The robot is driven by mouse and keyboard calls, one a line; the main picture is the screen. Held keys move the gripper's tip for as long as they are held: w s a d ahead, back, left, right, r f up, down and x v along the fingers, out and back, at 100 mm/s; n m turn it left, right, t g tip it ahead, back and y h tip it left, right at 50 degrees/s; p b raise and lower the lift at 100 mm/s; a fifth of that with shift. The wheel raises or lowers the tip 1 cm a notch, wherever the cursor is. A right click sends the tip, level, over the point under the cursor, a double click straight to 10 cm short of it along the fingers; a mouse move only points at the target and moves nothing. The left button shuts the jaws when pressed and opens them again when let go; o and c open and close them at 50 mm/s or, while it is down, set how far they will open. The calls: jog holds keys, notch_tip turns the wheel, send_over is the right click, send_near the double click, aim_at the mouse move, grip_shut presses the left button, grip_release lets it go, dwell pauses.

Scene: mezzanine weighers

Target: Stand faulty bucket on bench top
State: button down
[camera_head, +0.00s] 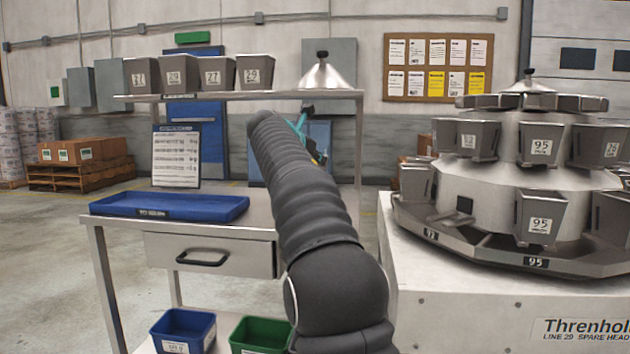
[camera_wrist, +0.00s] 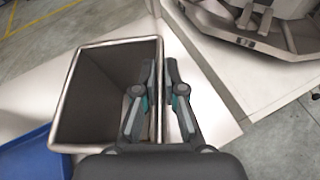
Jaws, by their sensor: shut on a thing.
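My gripper (camera_wrist: 161,72) is shut on the rim wall of a grey open-topped bucket (camera_wrist: 105,90) in the wrist view, one finger inside and one outside its right wall. The bucket's mouth faces the camera and it looks empty. The pale bench top (camera_wrist: 208,108) shows below it; I cannot tell whether its base touches. In the head view, the bench top (camera_head: 262,212) is partly behind my arm. My gripper (camera_head: 303,122) shows there only as a bit of teal past the arm, and the held bucket is hidden.
A blue tray (camera_head: 150,204) lies on the bench's left part. A shelf (camera_head: 290,97) above holds several numbered buckets (camera_head: 175,73) and a metal cone (camera_head: 325,75). The weigher (camera_head: 520,185) with its buckets stands at right. Blue (camera_head: 183,330) and green (camera_head: 258,335) bins sit below.

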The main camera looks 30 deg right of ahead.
jog(key=shift+f+b, duration=0.95)
jog(key=shift+f, duration=1.05)
jog(key=c, duration=1.3)
grip_release()
jog(key=shift+f, duration=0.1)
jog(key=shift+o, duration=0.2)
jog(key=v, duration=1.2)
